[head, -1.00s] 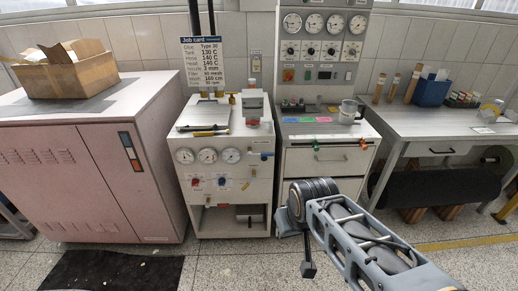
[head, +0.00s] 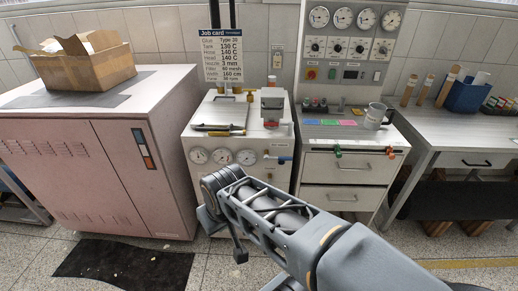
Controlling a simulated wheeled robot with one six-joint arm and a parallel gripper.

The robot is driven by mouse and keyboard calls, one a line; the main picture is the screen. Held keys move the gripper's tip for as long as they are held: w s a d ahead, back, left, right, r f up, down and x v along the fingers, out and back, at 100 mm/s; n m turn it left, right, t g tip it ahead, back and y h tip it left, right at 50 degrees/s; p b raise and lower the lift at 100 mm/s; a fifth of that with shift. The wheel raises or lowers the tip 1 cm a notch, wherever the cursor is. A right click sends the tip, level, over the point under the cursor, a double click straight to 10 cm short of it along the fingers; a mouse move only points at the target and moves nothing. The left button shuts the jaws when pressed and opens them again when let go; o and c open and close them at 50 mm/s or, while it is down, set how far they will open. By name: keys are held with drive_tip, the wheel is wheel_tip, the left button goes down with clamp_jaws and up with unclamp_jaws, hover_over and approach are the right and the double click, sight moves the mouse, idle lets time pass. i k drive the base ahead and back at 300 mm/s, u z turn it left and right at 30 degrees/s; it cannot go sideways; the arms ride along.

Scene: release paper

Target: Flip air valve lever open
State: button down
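A white machine cabinet (head: 196,175) stands mid-picture with several round gauges on its front. My arm reaches in from the lower right and covers the lower front of the cabinet, hiding the controls there. A thin dark part with a small block end (head: 239,250) hangs at the arm's far end, low in front of the cabinet. It may be part of my gripper; its fingers cannot be made out.
A pink cabinet (head: 70,160) with an open cardboard box (head: 85,62) stands at left. A drawer unit (head: 350,168) with red and green handles and a grey mug (head: 375,115) is at right, beside a workbench (head: 440,125). A dark mat (head: 125,268) lies on the floor.

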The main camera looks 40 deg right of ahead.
sight(267, 158)
drive_tip(key=z, duration=0.3)
drive_tip(key=i, duration=0.95)
drive_tip(key=z, duration=0.8)
